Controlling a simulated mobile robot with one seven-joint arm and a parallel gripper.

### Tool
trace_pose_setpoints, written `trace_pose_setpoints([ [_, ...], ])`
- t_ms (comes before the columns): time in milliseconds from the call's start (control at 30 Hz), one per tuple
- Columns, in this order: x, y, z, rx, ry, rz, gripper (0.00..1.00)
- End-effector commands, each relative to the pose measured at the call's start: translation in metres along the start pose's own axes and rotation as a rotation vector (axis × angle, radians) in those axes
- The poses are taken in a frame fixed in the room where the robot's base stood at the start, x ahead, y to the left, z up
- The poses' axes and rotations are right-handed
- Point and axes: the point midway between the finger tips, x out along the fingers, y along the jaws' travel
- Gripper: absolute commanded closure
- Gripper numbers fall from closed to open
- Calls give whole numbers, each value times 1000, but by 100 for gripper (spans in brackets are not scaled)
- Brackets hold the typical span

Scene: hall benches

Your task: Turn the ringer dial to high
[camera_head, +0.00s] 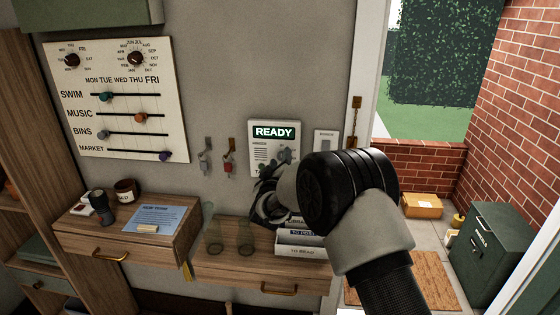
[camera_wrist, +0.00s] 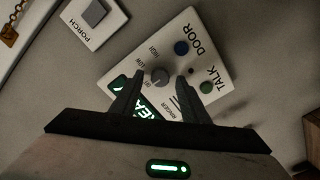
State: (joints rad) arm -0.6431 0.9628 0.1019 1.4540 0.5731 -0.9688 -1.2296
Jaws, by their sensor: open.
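The ringer dial (camera_wrist: 160,76) is a small grey round knob on a white intercom panel (camera_wrist: 215,65). Small OFF, LOW and HIGH labels lie around it; I cannot tell which one it points to. My gripper (camera_wrist: 158,80) is open, with one dark finger on each side of the dial; whether they touch it is unclear. In the head view my gripper (camera_head: 277,168) is in front of the panel (camera_head: 262,143), below its green READY display, and my arm and gripper hide the dial there.
Keys (camera_head: 228,165) hang left of the panel. Below are a wooden shelf (camera_head: 232,262), glasses (camera_head: 246,238) and a letter tray (camera_head: 302,250).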

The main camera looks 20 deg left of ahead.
Motion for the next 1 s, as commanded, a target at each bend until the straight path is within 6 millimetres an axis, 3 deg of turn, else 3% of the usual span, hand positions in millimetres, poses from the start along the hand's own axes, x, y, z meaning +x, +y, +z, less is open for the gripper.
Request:
trace_pose_setpoints([
  [67, 0, 0, 0, 0, 0, 0, 62],
  [300, 0, 0, 0, 0, 0, 0, 100],
  [667, 0, -2, 3, 65, 0, 1, 100],
  [1000, 0, -4, 5, 319, 1, 2, 100],
])
